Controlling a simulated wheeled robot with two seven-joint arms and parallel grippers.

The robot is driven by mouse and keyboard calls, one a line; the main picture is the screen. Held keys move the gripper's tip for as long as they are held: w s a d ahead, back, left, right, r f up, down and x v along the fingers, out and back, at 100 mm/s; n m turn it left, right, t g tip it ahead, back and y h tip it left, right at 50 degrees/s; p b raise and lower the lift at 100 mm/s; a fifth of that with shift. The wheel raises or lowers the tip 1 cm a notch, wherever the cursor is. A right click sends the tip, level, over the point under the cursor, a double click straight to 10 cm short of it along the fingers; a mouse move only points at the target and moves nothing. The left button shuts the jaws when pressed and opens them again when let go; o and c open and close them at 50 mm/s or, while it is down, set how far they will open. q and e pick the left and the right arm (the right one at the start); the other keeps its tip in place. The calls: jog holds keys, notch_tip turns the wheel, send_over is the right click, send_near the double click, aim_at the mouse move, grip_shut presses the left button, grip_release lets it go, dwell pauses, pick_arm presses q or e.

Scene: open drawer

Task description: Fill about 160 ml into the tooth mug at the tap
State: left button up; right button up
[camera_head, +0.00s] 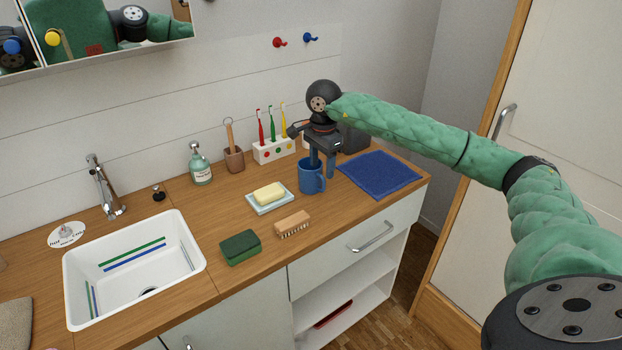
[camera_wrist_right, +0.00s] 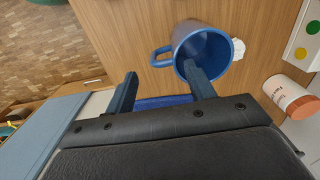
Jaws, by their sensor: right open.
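The blue tooth mug (camera_head: 308,178) stands upright on the wooden counter, its handle on the right side. In the right wrist view the mug (camera_wrist_right: 183,32) has its open mouth facing the camera, and its handle (camera_wrist_right: 155,57) shows. My right gripper (camera_head: 322,170) is open, pointing down at the mug. In the wrist view one finger reaches over the mug's mouth and the other is outside, beyond the handle; I cannot tell whether either touches. The chrome tap (camera_head: 105,188) stands behind the white sink (camera_head: 190,250) at the left. My left gripper is not in view.
A soap dish (camera_head: 284,205), wooden brush (camera_head: 292,224) and green sponge (camera_head: 240,248) lie between mug and sink. A soap bottle (camera_head: 200,165), brown cup (camera_head: 233,160) and toothbrush holder (camera_head: 270,152) stand behind. A blue cloth (camera_head: 380,175) lies right of the mug.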

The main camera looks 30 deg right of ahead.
aim_at(322, 178)
notch_tip(322, 178, down, 6)
jog(key=shift+p, duration=0.8)
jog(key=shift+f, duration=0.55)
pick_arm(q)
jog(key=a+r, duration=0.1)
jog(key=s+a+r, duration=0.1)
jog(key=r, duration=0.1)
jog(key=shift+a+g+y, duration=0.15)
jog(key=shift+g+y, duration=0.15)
pick_arm(e)
grip_shut()
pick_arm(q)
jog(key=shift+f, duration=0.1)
pick_arm(e)
jog(key=shift+r, duration=0.1)
